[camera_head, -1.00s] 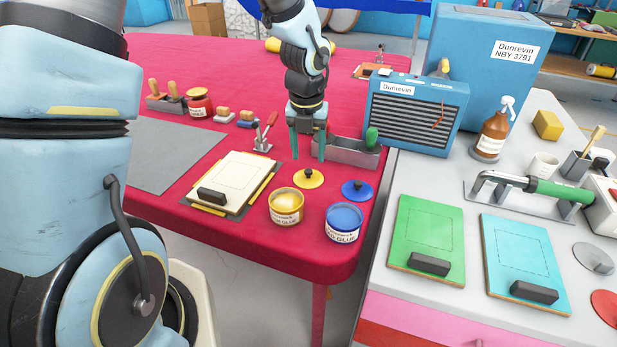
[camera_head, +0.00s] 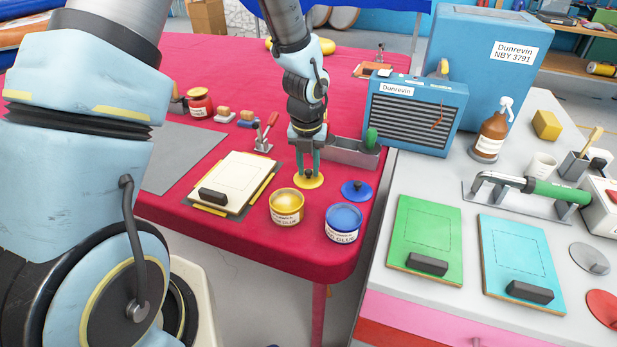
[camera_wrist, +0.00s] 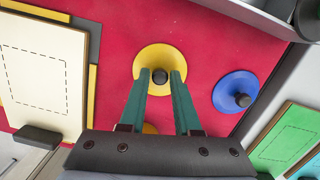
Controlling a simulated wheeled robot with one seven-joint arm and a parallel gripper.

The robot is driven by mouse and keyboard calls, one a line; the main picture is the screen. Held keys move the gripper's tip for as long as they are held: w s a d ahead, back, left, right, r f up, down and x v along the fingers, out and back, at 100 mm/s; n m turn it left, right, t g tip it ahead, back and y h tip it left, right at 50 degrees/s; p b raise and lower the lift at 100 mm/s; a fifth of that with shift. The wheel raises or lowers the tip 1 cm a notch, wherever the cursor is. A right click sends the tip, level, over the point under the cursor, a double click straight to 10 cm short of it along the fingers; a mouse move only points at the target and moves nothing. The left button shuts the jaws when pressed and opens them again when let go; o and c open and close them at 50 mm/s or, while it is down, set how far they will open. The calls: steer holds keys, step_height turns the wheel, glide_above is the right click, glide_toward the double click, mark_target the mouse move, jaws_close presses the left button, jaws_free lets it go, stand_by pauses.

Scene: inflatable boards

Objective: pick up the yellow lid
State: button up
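The yellow lid (camera_head: 297,181) lies flat on the red-covered table, behind the yellow glue tin (camera_head: 286,207). It is a round disc with a dark knob in its middle, and it also shows in the wrist view (camera_wrist: 147,62). My gripper (camera_head: 308,170) points down right at the lid. In the wrist view my two green fingers (camera_wrist: 160,80) stand either side of the dark knob, with a small gap visible around it. I cannot tell for sure whether they touch the knob. The lid still rests on the table.
A blue lid (camera_head: 357,190) lies just right of the yellow lid, with a blue glue tin (camera_head: 343,222) in front. A grey metal tray (camera_head: 350,153) stands behind.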

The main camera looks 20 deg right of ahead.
jaws_close()
steer(key=shift+r, duration=0.1)
